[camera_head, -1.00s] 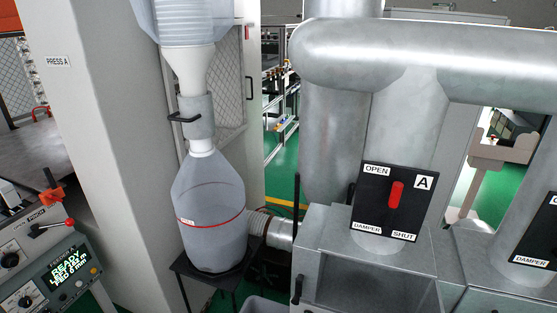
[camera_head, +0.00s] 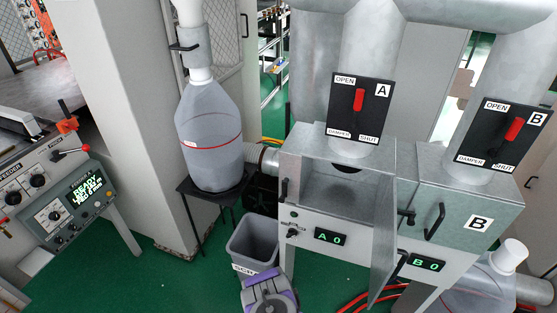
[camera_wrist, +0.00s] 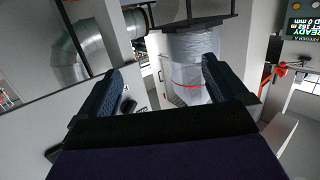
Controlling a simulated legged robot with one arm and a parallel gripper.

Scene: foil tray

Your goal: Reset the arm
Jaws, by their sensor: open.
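My gripper (camera_wrist: 162,78) is open and empty in the wrist view, its two dark ridged fingers spread apart. In the head view a purple and grey part of my arm shows at the bottom, just in front of the grey bin (camera_head: 252,243). The fingertips cannot be made out there. In the wrist view a clear bottle with a red band (camera_wrist: 186,85) appears beyond the gap between the fingers. The same bottle (camera_head: 210,140) stands on a dark stand (camera_head: 215,190) in the head view.
Box A (camera_head: 300,165) has its front open, with a door panel (camera_head: 385,255) projecting toward me. Damper A's red handle (camera_head: 359,100) is upright; damper B's (camera_head: 515,130) leans slightly. Box B (camera_head: 465,205) is closed. A feeder panel (camera_head: 75,205) stands left. Green floor is clear at lower left.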

